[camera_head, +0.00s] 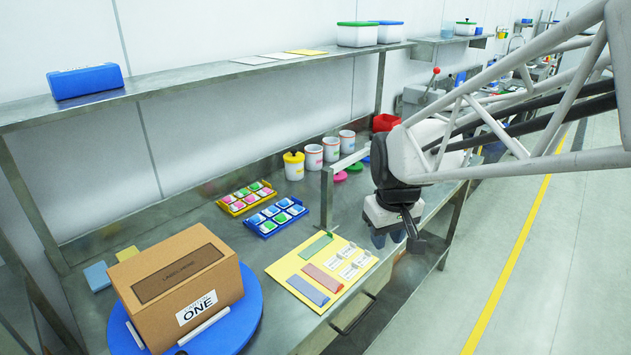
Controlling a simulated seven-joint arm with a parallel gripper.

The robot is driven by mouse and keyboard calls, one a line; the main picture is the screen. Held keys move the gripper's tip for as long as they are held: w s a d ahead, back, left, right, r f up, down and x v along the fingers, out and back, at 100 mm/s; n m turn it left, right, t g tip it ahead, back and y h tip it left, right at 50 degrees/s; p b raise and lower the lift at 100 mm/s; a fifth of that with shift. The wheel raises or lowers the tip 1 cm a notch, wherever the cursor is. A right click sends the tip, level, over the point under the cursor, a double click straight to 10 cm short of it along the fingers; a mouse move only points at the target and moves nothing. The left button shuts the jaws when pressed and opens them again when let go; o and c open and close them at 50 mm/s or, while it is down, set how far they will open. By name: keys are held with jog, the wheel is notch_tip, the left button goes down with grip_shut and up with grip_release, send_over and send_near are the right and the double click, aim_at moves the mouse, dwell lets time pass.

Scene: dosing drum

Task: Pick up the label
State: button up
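Several white labels (355,264) with small print lie on the right part of a yellow board (291,264) on the bench. Green (315,246), red (322,278) and blue (308,290) strips lie on the same board. A brown cardboard box (178,282) on a blue round turntable (250,303) carries a white label reading "ONE" (197,308) on its front. My gripper (388,238) hangs above and to the right of the board, near the bench's front edge, apart from the labels. Its fingertips are small and dark here, so I cannot tell whether it is open.
A yellow tray (235,208) and a blue tray (263,229) hold small coloured pieces behind the board. Several white tubs (331,149) and a yellow-topped tub (293,166) stand at the back. A metal frame post (326,200) rises left of my gripper. A shelf (190,83) runs above.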

jog(key=w+a+f+n, duration=0.3)
jog(key=w+f, duration=0.4)
jog(key=w, duration=0.6)
jog(key=n+g, duration=0.2)
send_over(338, 253)
notch_tip(338, 253, down, 11)
jog(key=shift+a+f+n, duration=0.15)
jog(key=shift+f+n, duration=0.1)
jog(key=shift+n, duration=0.05)
jog(key=shift+f, duration=0.1)
jog(key=shift+f, duration=1.2)
jog(key=shift+f, duration=0.1)
jog(key=shift+f, duration=2.5)
jog(key=shift+c, duration=0.2)
